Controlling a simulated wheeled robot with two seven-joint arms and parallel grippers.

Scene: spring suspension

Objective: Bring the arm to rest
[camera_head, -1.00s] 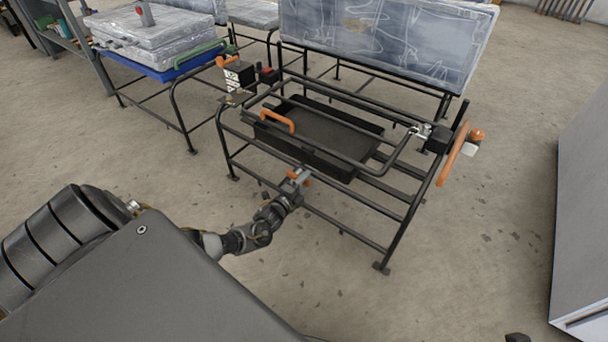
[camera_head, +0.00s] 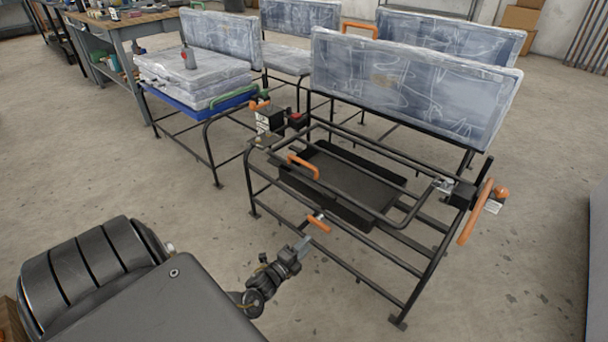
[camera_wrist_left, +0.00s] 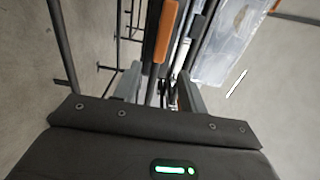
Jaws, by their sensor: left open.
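My left arm comes in from the lower left in the head view. Its gripper (camera_head: 304,244) is open and empty, a little in front of the black seat frame (camera_head: 330,262). A short orange handle (camera_head: 319,225) on the frame's front side lies just beyond the fingertips, apart from them. In the left wrist view the two fingers (camera_wrist_left: 158,90) are spread, and an orange handle (camera_wrist_left: 165,32) shows ahead of them. My right gripper is not visible.
The frame holds a black tray (camera_head: 345,185), with another orange handle (camera_head: 304,166) by it and a long orange lever (camera_head: 475,213) at right. A wrapped backrest (camera_head: 410,85) stands behind. Wrapped cushions (camera_head: 190,78) lie on a frame at left. The floor near my arm is clear.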

